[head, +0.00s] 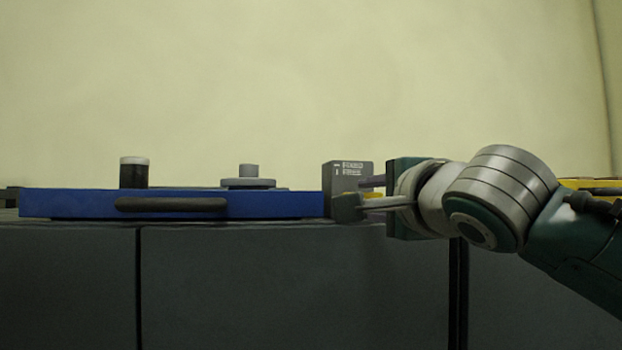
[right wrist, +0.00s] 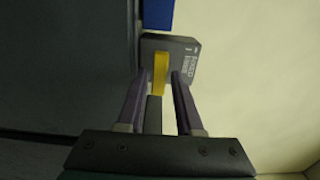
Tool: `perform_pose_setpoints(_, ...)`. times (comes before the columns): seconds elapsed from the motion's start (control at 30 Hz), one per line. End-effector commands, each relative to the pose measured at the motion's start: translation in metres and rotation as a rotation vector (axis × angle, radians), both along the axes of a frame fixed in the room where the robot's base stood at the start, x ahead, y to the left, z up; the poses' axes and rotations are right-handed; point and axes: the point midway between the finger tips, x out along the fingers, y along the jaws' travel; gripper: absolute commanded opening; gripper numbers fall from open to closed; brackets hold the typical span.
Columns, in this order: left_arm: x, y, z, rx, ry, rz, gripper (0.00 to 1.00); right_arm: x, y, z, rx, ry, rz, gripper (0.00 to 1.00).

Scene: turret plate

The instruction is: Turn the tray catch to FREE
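The tray catch is a grey block (head: 350,172) with the labels FIXED above and FREE below, at the right end of the blue tray (head: 272,205). It also shows in the right wrist view (right wrist: 178,50). Its yellow lever (right wrist: 159,74) points from the block toward my right gripper; a bit of yellow shows in the head view (head: 374,195). My right gripper (right wrist: 160,80) is open, one finger on each side of the lever, with narrow gaps visible. In the head view this gripper (head: 364,193) reaches in from the right. Which label the lever indicates is unclear. My left gripper is out of view.
The tray has a dark handle (head: 171,204) on its front. A black cylinder with a white top (head: 134,173) and a grey stepped disc (head: 248,181) stand at the tray. Dark grey cabinets (head: 260,285) lie below. A yellow object (head: 592,184) shows at the far right.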

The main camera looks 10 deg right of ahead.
Motion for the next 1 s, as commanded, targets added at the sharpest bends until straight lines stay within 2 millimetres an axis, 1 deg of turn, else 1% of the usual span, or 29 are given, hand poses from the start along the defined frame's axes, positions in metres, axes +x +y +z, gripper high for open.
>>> perform_pose_setpoints(0.03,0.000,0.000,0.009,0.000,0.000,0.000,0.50,0.006,0.000,0.004,-0.002,0.002,-0.001,0.35)
perform_pose_setpoints(0.13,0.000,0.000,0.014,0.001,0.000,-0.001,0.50,0.016,0.000,0.003,0.000,0.002,-0.002,0.35)
perform_pose_setpoints(0.27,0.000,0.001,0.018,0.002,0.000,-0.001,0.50,0.024,0.001,0.002,0.000,0.001,-0.002,0.35)
perform_pose_setpoints(0.4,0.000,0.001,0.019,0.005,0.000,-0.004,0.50,0.027,0.001,0.000,0.000,0.001,0.000,0.35)
perform_pose_setpoints(0.67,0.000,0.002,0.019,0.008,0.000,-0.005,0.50,0.027,0.001,-0.001,0.000,0.000,0.000,0.34)
perform_pose_setpoints(0.9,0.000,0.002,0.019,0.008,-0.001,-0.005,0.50,0.027,0.001,-0.001,0.000,0.000,0.000,0.07)
perform_pose_setpoints(0.97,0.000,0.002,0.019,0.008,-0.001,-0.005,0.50,0.027,0.001,-0.001,0.000,0.000,0.000,0.00)
perform_pose_setpoints(1.0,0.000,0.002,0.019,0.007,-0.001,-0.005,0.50,0.027,0.001,-0.001,0.000,0.000,0.000,0.00)
